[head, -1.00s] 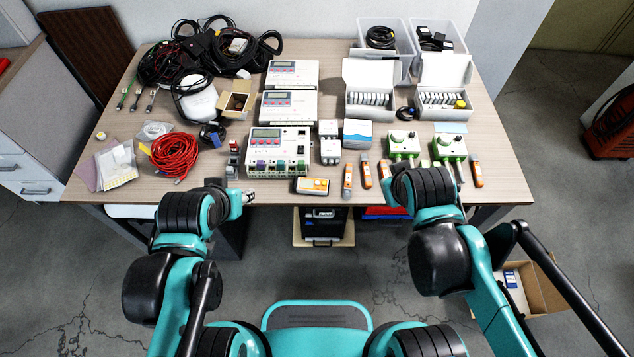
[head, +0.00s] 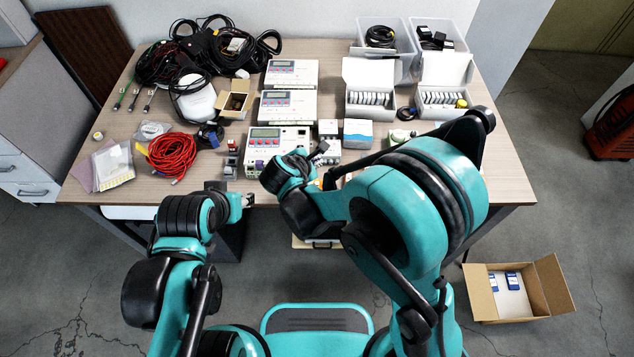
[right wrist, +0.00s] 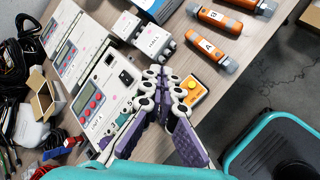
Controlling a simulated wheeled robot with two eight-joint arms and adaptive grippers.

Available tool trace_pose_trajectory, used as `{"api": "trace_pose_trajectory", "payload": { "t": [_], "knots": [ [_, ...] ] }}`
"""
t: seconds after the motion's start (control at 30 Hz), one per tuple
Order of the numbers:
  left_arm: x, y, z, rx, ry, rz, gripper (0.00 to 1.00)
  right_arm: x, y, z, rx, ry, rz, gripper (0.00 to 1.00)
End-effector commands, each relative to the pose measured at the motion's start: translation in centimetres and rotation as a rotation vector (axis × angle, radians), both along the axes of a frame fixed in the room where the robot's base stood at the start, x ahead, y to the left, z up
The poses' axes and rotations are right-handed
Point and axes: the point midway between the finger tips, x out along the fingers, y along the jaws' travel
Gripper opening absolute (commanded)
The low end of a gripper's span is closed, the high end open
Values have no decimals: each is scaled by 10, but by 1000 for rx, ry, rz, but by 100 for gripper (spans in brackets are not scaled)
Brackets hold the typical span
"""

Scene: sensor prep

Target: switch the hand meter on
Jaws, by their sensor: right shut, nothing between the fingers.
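The hand meter (right wrist: 193,91) is a small orange device with a light face and a yellow button, lying near the table's front edge. In the right wrist view it is just beyond and right of my right fingertips, which partly cover it. In the head view my right arm hides nearly all of it. My right gripper (right wrist: 164,76) is shut and empty, pointing down over the table; it also shows in the head view (head: 322,152). I cannot tell whether it touches the meter. My left gripper (head: 248,199) is at the front edge, left of the meter; its jaws are unclear.
White control units (head: 288,105) stand behind the meter, with a small white box (right wrist: 150,40) near it. Orange sticks (right wrist: 221,45) lie to its right. Red cable (head: 171,154) lies at left. An open carton (head: 482,296) is on the floor at right.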

Motion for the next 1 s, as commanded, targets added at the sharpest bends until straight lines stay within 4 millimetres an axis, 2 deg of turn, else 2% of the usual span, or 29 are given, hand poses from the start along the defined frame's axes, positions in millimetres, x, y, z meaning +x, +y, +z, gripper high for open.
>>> {"api": "trace_pose_trajectory", "payload": {
  "t": [0.27,0.43,1.0],
  "knots": [
    [0,0,-1,0,0,0,39,0,-1,-1,3,0,-3,0],
    [0,0,-9,0,0,0,39,0,-1,-11,3,0,-3,0],
    [0,0,-67,0,0,0,39,0,-1,-84,4,0,-3,0]
  ]
}}
